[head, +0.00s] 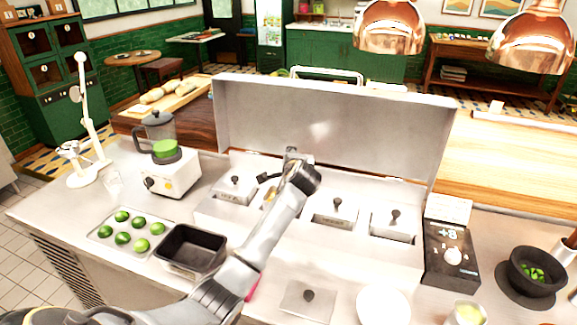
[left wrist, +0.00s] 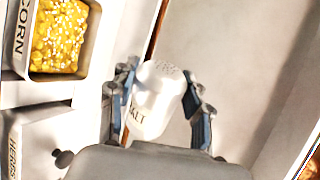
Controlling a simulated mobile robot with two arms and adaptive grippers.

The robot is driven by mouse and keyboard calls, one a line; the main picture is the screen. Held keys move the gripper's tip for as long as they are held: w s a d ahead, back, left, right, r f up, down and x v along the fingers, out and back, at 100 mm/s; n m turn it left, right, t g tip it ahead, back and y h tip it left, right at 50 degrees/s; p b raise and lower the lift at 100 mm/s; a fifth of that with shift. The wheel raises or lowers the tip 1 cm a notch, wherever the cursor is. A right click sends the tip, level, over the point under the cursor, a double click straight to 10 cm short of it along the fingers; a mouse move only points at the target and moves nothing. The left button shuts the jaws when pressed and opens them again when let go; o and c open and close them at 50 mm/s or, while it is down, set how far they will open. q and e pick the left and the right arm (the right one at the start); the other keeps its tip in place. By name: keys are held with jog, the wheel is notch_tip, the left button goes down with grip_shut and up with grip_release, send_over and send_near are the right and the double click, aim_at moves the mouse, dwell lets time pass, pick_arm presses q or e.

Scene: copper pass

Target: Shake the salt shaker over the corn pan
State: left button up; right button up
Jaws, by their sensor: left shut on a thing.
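My left gripper (left wrist: 160,100) is shut on the white salt shaker (left wrist: 150,115), with its fingers on either side. The shaker's perforated cap and part of its "SALT" lettering face the wrist camera. The corn pan (left wrist: 92,42), labelled "CORN", is open at the upper left of the left wrist view. Its yellow corn (left wrist: 58,35) has white specks on it. In the head view my left gripper (head: 284,168) is over the counter unit near the corn, and a little yellow shows behind my arm. I cannot make out the shaker there. My right gripper is out of view.
Lidded pans (head: 335,212) flank the corn, with a raised steel panel (head: 320,115) behind. A loose lid (head: 306,303) and white plate (head: 383,307) lie in front. A black tin (head: 192,249), lime tray (head: 104,236) and blender (head: 168,173) stand left; a scale (head: 452,272) stands right.

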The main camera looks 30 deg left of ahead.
pick_arm(q)
jog(key=r+m+y, duration=0.1)
jog(key=a+r+m+g+y, duration=0.1)
jog(key=m, duration=0.1)
jog(key=s+r+m+y, duration=0.1)
jog(key=r, duration=0.1)
jog(key=shift+a+m+g, duration=0.25)
jog(key=shift+m+g, duration=0.05)
jog(key=shift+m, duration=0.1)
jog(key=p, duration=0.1)
jog(key=r+m+y+p, duration=0.1)
jog(key=p, duration=0.1)
jog(key=d+r+m+p, duration=0.1)
jog(key=shift+w+r+y, duration=0.1)
jog(key=shift+w+y, duration=0.2)
jog(key=d+m+y+p, duration=0.1)
jog(key=w+d+r+m+p, duration=0.1)
jog(key=m, duration=0.1)
jog(key=shift+w+r+y, duration=0.1)
jog(key=shift+w+y, duration=0.15)
jog(key=shift+y, duration=0.15)
jog(key=shift+w+d+r+m+y+p, duration=0.15)
jog(key=shift+d+m+y+p, duration=0.1)
jog(key=shift+m, duration=0.35)
jog(key=shift+w+d+r+m+y+p, duration=0.15)
jog(key=shift+m+y, duration=0.1)
jog(key=shift+m, duration=0.35)
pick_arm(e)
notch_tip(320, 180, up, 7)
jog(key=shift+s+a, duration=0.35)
